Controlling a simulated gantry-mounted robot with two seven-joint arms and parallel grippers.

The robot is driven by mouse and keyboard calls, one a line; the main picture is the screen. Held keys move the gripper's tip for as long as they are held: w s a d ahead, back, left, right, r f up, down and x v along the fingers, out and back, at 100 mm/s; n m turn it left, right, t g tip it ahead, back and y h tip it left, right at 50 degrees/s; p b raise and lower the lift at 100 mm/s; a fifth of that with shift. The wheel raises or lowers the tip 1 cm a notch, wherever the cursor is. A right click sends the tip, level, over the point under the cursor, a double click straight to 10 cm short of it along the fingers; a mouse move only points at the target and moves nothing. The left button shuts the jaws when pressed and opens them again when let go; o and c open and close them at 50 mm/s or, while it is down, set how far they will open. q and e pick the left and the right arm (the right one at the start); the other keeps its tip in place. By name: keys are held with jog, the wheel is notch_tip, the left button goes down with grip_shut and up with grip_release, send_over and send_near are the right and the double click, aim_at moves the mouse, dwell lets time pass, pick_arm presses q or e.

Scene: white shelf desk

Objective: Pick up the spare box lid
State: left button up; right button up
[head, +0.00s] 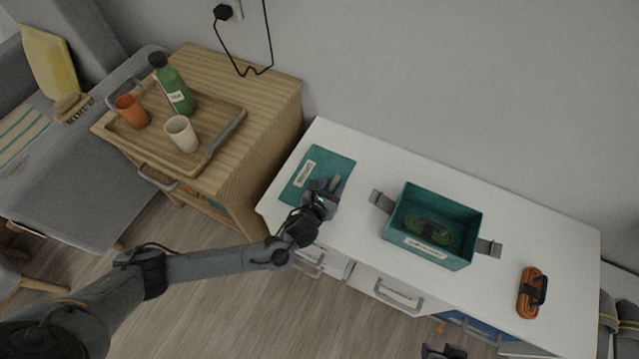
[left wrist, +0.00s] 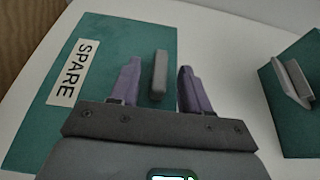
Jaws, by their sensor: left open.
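The spare box lid (head: 318,166) is a flat teal panel lying at the left end of the white desk. In the left wrist view its SPARE label (left wrist: 73,73) and upright grey handle (left wrist: 160,75) show. My left gripper (head: 333,186) is over the lid's right side, open. In the left wrist view its two purple fingers (left wrist: 159,68) appear on either side of the handle, with gaps between. I cannot tell how far down they reach. A dark part at the head view's bottom edge may be my right gripper (head: 443,351); its jaws cannot be made out.
An open teal box (head: 476,228) with grey side handles and a dark green coil inside stands mid-desk. An orange cord bundle (head: 530,293) lies at the desk's right. A wooden cabinet (head: 262,88) with a tray, bottle and cups stands left.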

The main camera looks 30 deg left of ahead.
pick_arm(q)
jog(key=shift+w+f, duration=0.2)
jog(key=shift+w, duration=0.25)
jog(key=shift+c, duration=0.5)
grip_shut()
jog(key=shift+r, duration=0.1)
